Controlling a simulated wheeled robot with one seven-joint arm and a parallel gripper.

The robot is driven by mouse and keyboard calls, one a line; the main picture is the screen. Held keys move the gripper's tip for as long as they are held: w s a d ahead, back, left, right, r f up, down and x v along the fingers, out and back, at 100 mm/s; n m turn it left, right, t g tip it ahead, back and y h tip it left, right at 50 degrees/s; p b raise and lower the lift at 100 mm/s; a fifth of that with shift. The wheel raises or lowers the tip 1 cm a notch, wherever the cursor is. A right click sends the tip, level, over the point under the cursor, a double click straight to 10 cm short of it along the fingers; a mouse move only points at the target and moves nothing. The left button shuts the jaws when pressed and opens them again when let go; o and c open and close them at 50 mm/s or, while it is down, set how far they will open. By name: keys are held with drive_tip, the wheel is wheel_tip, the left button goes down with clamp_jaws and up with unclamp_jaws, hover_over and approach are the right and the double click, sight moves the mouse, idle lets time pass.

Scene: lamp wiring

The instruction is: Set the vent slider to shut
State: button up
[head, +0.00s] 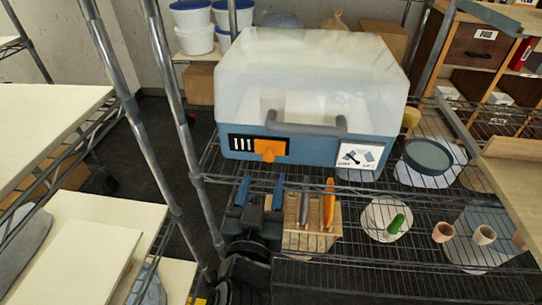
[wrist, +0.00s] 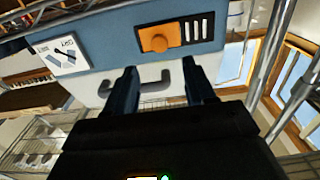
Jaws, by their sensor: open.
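A blue bin with a translucent white lid (head: 310,85) stands on the wire rack. Its vent has an orange slider (head: 268,150) with a knob, at the right part of a black panel. White slots (head: 243,143) show uncovered left of the slider. In the wrist view, turned over, the slider (wrist: 172,36) has the slots (wrist: 198,28) on its right. My gripper (head: 261,187) is open and empty, in front of and below the slider. Its two blue fingers (wrist: 159,68) point toward the bin and look apart from the knob.
A grey handle (head: 306,128) sits above the vent, and a pictogram card (head: 361,157) is right of it. A wooden block (head: 312,222) with upright tools stands close right of my gripper. A metal post (head: 180,120) rises on the left.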

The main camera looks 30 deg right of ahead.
sight(268, 158)
drive_tip(key=p+x, duration=0.1)
drive_tip(key=x, duration=0.6)
drive_tip(key=shift+w+d+f, duration=0.1)
drive_tip(key=shift+w+d, duration=0.1)
clamp_jaws()
idle(0.4)
